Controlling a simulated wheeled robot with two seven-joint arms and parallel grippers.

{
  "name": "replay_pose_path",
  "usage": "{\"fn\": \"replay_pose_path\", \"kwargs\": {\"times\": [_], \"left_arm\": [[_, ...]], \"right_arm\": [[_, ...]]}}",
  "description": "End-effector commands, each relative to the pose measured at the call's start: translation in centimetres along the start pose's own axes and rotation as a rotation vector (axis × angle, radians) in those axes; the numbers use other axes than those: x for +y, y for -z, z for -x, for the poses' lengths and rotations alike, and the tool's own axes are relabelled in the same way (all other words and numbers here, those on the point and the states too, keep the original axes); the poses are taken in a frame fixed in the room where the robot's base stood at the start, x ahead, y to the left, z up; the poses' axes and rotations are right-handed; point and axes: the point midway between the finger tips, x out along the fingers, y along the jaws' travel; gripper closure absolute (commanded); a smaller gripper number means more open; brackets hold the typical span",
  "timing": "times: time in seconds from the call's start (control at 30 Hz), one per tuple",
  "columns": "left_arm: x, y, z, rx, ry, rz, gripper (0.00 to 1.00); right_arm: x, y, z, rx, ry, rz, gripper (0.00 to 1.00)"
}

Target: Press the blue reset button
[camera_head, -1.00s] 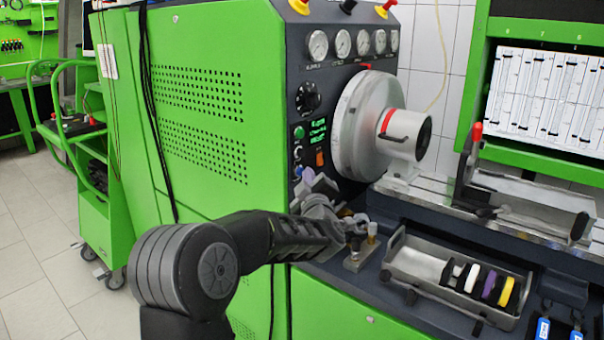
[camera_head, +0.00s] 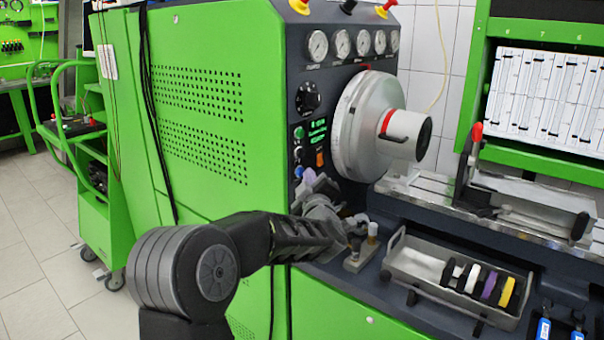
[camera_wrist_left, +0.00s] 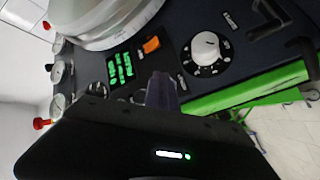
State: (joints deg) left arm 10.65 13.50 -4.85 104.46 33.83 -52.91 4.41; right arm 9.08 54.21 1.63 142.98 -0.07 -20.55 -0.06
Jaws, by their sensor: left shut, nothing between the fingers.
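The control panel (camera_head: 309,132) is on the front of the green machine. A small bluish spot (camera_head: 298,171) low on its left side may be the blue reset button; it is too small to be sure. My left gripper (camera_head: 314,181) is shut and empty, with its fingers up against or close to the panel's lower part. In the left wrist view its dark purple fingers (camera_wrist_left: 162,88) point at the panel, below the orange switch (camera_wrist_left: 151,45) and beside a round knob (camera_wrist_left: 207,53). No blue button shows there; the fingers cover part of the panel. I cannot tell whether they touch it.
A large silver chuck (camera_head: 367,125) sits right of the panel. Below stands a tray (camera_head: 412,262) with several coloured discs, and a small metal block with pins (camera_head: 362,256) lies close to my left wrist. Gauges (camera_head: 342,43) line the panel's top.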

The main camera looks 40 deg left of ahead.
Motion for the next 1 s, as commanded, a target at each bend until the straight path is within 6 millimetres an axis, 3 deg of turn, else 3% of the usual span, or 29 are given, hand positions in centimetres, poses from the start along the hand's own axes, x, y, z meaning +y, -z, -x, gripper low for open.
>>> {"fn": "replay_pose_path", "kwargs": {"times": [0.63, 1.0], "left_arm": [[0.7, -0.8, 1.0, -0.003, -0.001, 0.000, 1.00], [2.5, -2.6, 3.4, -0.004, -0.003, 0.000, 1.00]], "right_arm": [[0.0, 0.0, -0.1, 0.000, 0.000, 0.000, 0.64], [0.1, 0.0, -0.1, 0.000, 0.000, 0.000, 0.64]]}}
